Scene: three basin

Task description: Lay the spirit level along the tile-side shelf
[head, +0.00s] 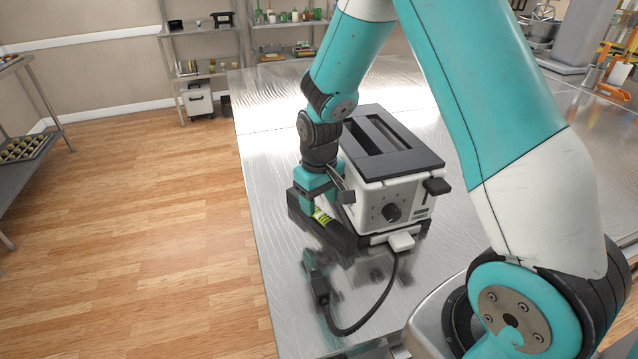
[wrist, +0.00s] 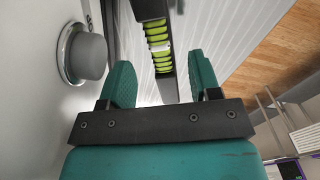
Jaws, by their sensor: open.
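The spirit level (head: 316,214) is a dark bar with a yellow-green vial, lying on the metal table along the left side of the toaster. My gripper (head: 322,198) is pointed down at it and hides part of it. In the wrist view, the level (wrist: 158,32) shows its green vial strip in line with the gap between the two teal fingers of my gripper (wrist: 161,64). The fingers are open, one on each side of the bar, with space beside it. I cannot tell which shelf is the tile-side one; no tiles are clear in view.
The white toaster (head: 392,200) stands close to the right of my gripper, its knob (wrist: 85,55) near one finger. Its black cord (head: 350,325) loops in front. A shelf with a tray (head: 24,149) is at left. Wooden floor is clear.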

